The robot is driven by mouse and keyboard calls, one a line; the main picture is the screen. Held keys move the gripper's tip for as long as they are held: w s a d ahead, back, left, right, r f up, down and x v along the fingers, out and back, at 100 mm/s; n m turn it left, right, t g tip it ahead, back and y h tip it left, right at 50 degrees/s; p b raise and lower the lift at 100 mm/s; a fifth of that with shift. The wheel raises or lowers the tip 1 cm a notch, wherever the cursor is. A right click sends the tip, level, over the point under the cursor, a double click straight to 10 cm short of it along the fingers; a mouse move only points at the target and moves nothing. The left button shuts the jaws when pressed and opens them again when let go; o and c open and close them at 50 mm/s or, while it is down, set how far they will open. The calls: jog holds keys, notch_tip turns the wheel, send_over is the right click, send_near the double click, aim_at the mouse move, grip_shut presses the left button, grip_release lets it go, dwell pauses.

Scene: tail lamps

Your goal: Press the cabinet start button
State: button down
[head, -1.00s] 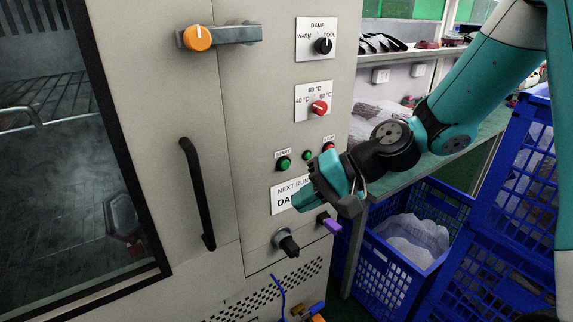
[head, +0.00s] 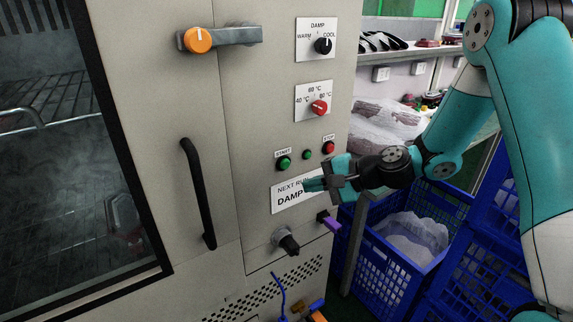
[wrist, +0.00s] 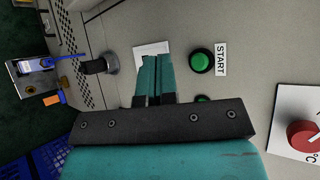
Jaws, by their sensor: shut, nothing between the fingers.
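The green start button (head: 284,163) sits on the cabinet's grey panel under a START label. In the wrist view the start button (wrist: 201,62) is right of my fingertips, with the START label beside it. My gripper (head: 308,185) is shut and empty, in front of the "NEXT RUN DAMP" card, below and right of the start button. In the wrist view my gripper (wrist: 156,60) shows its two teal fingers together, apart from the button. The cabinet (head: 240,120) has its glass door shut at the left.
A small green lamp (head: 307,154) and a red stop button (head: 328,147) sit right of the start button. Below are a black knob (head: 288,244) and a purple-tipped part (head: 331,224). Blue crates (head: 385,270) stand at the right. A black door handle (head: 198,195) projects at the left.

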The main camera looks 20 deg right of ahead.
jog(key=w+a+p, duration=0.1)
jog(key=w+a, duration=0.1)
jog(key=w, duration=0.4)
jog(key=shift+w, duration=0.1)
dwell(2.0)
jog(key=shift+w+a, duration=0.2)
jog(key=shift+w, duration=0.1)
jog(key=shift+w+a, duration=0.1)
jog(key=shift+w, duration=0.35)
dwell(0.6)
dwell(0.4)
jog(key=shift+s+d, duration=0.25)
jog(key=shift+s, duration=0.6)
jog(key=s, duration=0.1)
jog(key=s+d, duration=0.1)
jog(key=s, duration=0.2)
jog(key=shift+s+d, duration=0.3)
jog(key=shift+s, duration=0.1)
